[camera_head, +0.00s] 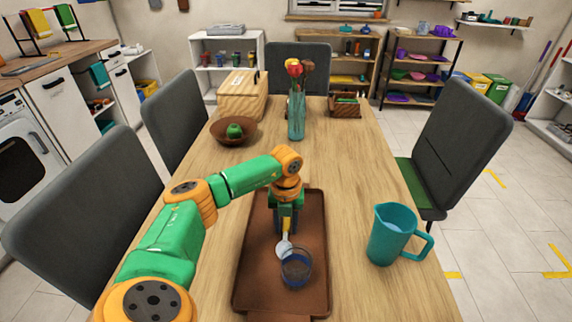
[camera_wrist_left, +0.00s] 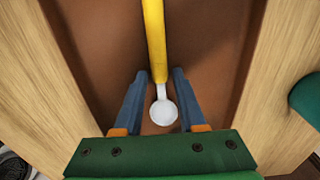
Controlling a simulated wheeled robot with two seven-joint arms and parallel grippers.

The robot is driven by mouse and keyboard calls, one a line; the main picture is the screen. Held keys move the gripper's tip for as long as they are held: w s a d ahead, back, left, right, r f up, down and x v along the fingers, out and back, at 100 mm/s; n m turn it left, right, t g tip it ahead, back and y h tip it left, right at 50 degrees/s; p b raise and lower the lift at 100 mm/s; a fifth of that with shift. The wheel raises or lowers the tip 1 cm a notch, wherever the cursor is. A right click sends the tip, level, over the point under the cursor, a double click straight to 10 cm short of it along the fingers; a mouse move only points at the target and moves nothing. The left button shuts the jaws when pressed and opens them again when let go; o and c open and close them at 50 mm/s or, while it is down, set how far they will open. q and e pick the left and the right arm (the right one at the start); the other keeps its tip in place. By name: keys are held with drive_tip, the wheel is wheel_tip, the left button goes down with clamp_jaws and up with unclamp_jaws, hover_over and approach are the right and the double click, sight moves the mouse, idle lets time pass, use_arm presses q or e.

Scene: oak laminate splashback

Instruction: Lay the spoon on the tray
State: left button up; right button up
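The spoon has a yellow handle and a pale bowl (camera_head: 284,248). My left gripper (camera_head: 286,230) points down over the brown tray (camera_head: 246,275), its fingers close on both sides of the spoon's handle. In the left wrist view the handle (camera_wrist_left: 154,35) runs up between the fingertips (camera_wrist_left: 161,76) and the bowl (camera_wrist_left: 163,112) lies below them. A clear blue-tinted glass (camera_head: 296,268) stands on the tray just in front of the bowl, overlapping it. I cannot tell whether the spoon touches the tray. My right gripper is out of view.
A teal pitcher (camera_head: 392,235) stands right of the tray. Farther back are a brown bowl (camera_head: 221,137) with a green item, a vase of flowers (camera_head: 296,115), a wooden box (camera_head: 243,97) and a basket (camera_head: 345,107). Chairs surround the table.

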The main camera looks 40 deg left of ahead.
sight(286, 228)
use_arm(q)
drive_tip(key=shift+o, duration=0.5)
drive_tip(key=shift+r, duration=0.1)
drive_tip(key=shift+r, duration=0.35)
wheel_tip(286, 228, up, 12)
drive_tip(key=shift+f, duration=0.25)
drive_tip(key=shift+f, duration=0.1)
